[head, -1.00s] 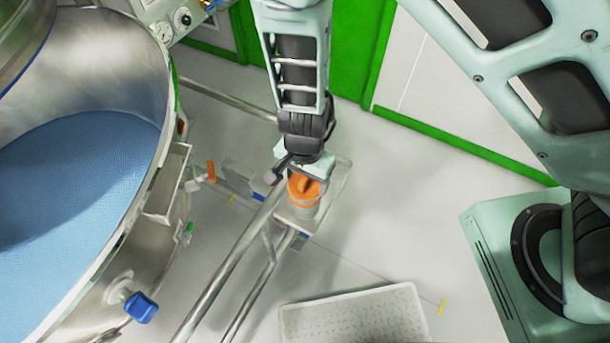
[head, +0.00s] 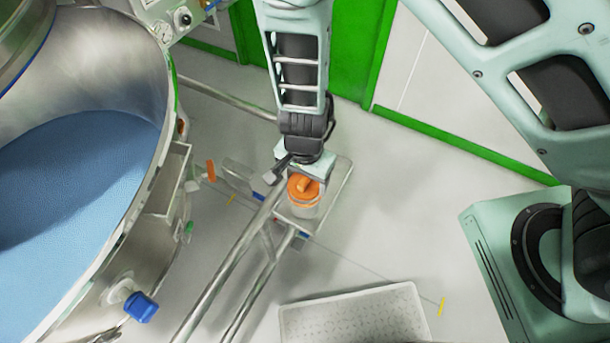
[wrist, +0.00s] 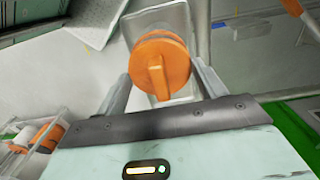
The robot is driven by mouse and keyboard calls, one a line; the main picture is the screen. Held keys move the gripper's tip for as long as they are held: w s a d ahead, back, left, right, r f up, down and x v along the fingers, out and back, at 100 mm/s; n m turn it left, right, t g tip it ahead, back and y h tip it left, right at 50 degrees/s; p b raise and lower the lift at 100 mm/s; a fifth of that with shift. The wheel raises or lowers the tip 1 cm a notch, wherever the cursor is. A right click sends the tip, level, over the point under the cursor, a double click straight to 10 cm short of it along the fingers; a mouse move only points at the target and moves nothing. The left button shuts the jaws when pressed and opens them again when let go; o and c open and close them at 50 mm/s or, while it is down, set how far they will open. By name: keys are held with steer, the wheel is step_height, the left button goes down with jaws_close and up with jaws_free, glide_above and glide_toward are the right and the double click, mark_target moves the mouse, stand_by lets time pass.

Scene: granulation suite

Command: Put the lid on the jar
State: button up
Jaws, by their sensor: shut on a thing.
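The orange lid (head: 303,187) with a raised bar handle sits over the mouth of the clear jar (head: 304,208) in the head view. My gripper (head: 308,176) reaches down from above and behind, shut on the lid. In the wrist view the lid (wrist: 163,62) lies between the two fingers of my gripper (wrist: 163,75), its bar pointing toward the palm. A second orange edge shows behind the lid. I cannot tell whether the lid is fully seated or slightly above the rim. The jar body is mostly hidden in the wrist view.
The jar stands on a small pale metal platform (head: 335,185) beside steel rails (head: 225,265). A large steel bowl with blue contents (head: 75,185) fills the left. Floor right of the platform is clear.

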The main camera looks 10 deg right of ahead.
mark_target(306, 179)
steer(key=shift+f+b, duration=0.65)
steer(key=shift+f, duration=0.15)
steer(key=o, duration=1)
steer(key=shift+r, duration=0.1)
step_height(306, 179, up, 17)
steer(key=p, duration=0.3)
steer(key=shift+r+p, duration=0.15)
steer(key=shift+p, duration=0.25)
steer(key=s+d+r+n, duration=0.2)
steer(key=s+r+n, duration=0.1)
steer(key=r+n, duration=0.1)
steer(key=s+d+r+n, duration=0.3)
steer(key=s+r+n, duration=0.1)
steer(key=r+n, duration=0.1)
steer(key=s+d+r+n, duration=0.3)
steer(key=s+r+n, duration=0.1)
steer(key=n, duration=0.2)
steer(key=shift+s+d+r+y, duration=0.1)
steer(key=shift+r+y, duration=0.05)
steer(key=shift+y, duration=0.15)
